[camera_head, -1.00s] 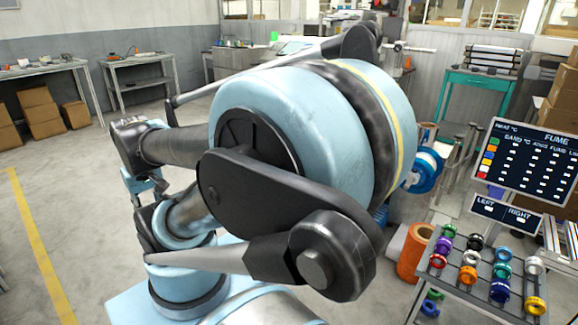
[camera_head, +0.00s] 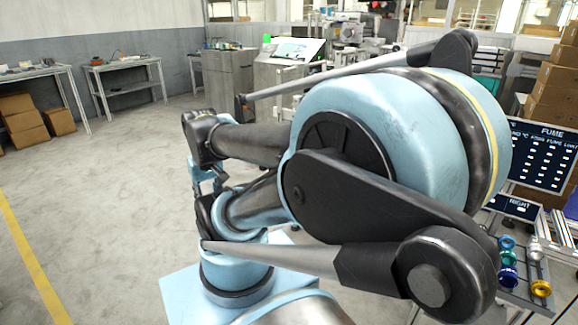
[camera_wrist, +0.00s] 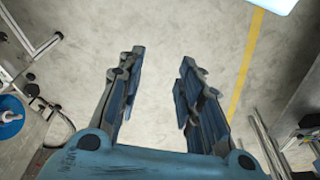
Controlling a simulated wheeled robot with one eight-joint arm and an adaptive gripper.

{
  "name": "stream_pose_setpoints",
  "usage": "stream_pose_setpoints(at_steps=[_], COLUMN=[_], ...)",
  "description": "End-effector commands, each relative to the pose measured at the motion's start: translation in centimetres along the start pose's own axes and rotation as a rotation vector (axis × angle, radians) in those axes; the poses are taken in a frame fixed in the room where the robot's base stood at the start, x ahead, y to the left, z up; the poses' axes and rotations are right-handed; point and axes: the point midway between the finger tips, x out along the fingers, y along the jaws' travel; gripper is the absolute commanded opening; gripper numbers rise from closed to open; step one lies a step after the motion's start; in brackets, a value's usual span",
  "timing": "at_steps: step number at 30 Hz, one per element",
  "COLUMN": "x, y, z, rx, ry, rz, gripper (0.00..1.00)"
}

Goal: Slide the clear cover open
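My gripper (camera_wrist: 162,58) is open and empty in the wrist view. Its two blue-grey fingers stand apart, with bare concrete floor between and beyond them. In the head view my large blue and black arm fills the middle and hides much of what is behind it. I cannot make out a clear cover in either view. A machine with a slanted, pale lit panel (camera_head: 298,50) stands at the back centre, beyond my arm and apart from it.
Cardboard boxes (camera_head: 552,95) are stacked at the right edge. A workbench (camera_head: 125,65) is at the back left. The floor at left is clear.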

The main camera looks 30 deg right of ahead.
Motion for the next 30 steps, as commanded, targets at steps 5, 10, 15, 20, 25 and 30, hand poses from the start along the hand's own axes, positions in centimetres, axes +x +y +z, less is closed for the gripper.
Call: stream_pose_setpoints(at_steps=[5,10,15,20,25,30], x=[-0.7,-1.5,-2.9,-3.8,-4.2,-4.1], y=[0.1,1.0,3.1,5.7,8.9,12.6], z=[0.6,-1.3,-5.0,-8.6,-12.4,-16.1], rx=[0.005,0.053,0.147,0.243,0.344,0.446], ry=[0.011,0.015,0.024,0.033,0.041,0.051], rz=[0.002,0.021,0.059,0.098,0.140,0.182], gripper=[0.41,0.41,0.41,0.41,0.41,0.41])
